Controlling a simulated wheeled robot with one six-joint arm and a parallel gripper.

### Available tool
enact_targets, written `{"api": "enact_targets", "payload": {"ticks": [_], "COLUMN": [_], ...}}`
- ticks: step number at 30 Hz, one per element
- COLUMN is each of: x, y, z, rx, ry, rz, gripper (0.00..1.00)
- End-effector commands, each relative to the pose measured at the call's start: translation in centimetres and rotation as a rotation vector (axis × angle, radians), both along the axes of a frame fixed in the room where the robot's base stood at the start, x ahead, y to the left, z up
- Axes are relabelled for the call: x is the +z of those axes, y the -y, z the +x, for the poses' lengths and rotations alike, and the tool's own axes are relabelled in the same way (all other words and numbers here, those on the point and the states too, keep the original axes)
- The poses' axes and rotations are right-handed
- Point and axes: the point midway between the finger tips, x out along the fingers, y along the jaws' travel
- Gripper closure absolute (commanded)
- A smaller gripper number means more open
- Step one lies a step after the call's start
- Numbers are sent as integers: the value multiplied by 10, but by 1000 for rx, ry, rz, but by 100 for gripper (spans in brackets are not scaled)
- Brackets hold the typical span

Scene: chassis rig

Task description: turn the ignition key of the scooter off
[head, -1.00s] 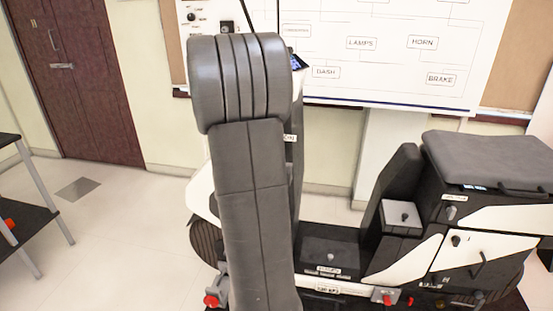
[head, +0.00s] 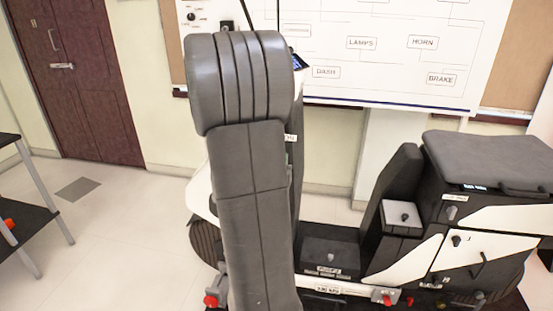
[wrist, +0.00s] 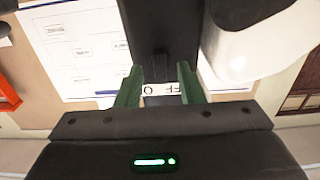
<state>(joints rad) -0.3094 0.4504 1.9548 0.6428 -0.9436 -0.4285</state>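The scooter (head: 330,258) stands in front of me, with its seat at the right and its front column partly behind my arm. In the wrist view the dark column (wrist: 160,28) runs down to my gripper (wrist: 160,72). Its two green fingers stand apart on either side of a dark area at the column's end. A white label (wrist: 162,89), upside down and partly reading OFF, shows between the fingers. I cannot make out the ignition key or its position; the fingers show no clear contact with it. My gripper is hidden behind my arm in the head view.
A white wiring board (head: 390,60) hangs on the wall behind the scooter. A white scooter panel (wrist: 262,42) lies close to the right of my gripper in the wrist view. A dark table (head: 22,222) is at the left; floor between it and the scooter is clear.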

Motion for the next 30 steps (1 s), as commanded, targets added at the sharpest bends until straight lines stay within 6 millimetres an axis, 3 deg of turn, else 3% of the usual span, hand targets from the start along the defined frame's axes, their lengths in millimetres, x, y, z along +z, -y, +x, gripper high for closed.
{"api": "enact_targets", "payload": {"ticks": [15, 21, 30], "x": [0, 0, -1], "y": [-22, -25, -25], "z": [-104, -121, -124], "rx": [5, 3, 1], "ry": [0, -1, -1], "rz": [0, -2, -2], "gripper": [65, 65, 65]}}
